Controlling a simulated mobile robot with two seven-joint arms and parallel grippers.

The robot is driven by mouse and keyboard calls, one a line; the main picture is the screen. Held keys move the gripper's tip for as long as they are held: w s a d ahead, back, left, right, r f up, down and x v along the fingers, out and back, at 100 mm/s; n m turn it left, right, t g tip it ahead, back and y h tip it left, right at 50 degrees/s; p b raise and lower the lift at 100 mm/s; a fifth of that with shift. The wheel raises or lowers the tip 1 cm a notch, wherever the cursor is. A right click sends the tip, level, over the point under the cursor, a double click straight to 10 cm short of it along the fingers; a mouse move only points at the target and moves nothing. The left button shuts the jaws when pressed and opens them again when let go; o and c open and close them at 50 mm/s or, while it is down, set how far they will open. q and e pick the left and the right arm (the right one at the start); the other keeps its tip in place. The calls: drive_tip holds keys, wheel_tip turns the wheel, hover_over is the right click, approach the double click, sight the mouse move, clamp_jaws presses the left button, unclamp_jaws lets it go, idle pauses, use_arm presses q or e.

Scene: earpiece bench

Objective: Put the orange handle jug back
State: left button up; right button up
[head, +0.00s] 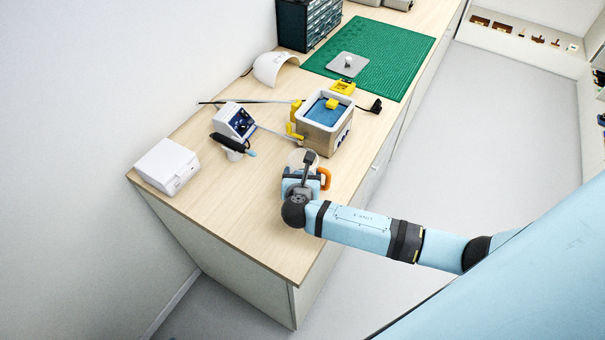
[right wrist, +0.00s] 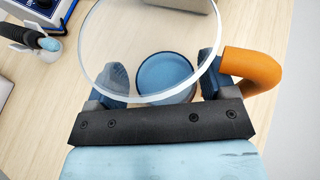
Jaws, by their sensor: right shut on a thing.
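The jug is a clear, round vessel with an orange handle (head: 325,178). In the head view its pale body (head: 296,158) shows just beyond my right gripper (head: 302,175), near the front edge of the bench. In the right wrist view I look into the jug's clear rim (right wrist: 92,62), and a blue round area shows at its bottom. My right gripper (right wrist: 162,80) is shut on the jug, one finger on each side, with the handle to the right. I cannot tell whether the jug touches the bench. My left gripper is not in view.
A bath with blue inside (head: 318,128) stands just behind the jug. A white-and-blue device (head: 234,121), a black-handled tool in a holder (head: 232,148) and a white box (head: 167,166) are to the left. A green mat (head: 395,52) lies at the back. The near bench is clear.

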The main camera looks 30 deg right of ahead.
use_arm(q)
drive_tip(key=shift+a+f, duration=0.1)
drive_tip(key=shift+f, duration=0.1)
use_arm(e)
drive_tip(key=shift+f, duration=0.1)
drive_tip(key=o, duration=1.2)
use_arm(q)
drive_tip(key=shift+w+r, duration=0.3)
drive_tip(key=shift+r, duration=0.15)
use_arm(e)
drive_tip(key=shift+f, duration=0.15)
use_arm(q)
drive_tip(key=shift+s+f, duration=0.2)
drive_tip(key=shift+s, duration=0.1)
use_arm(e)
drive_tip(key=f+v, duration=0.1)
drive_tip(key=v, duration=1.2)
drive_tip(key=shift+s+a, duration=0.2)
drive_tip(key=shift+s, duration=0.45)
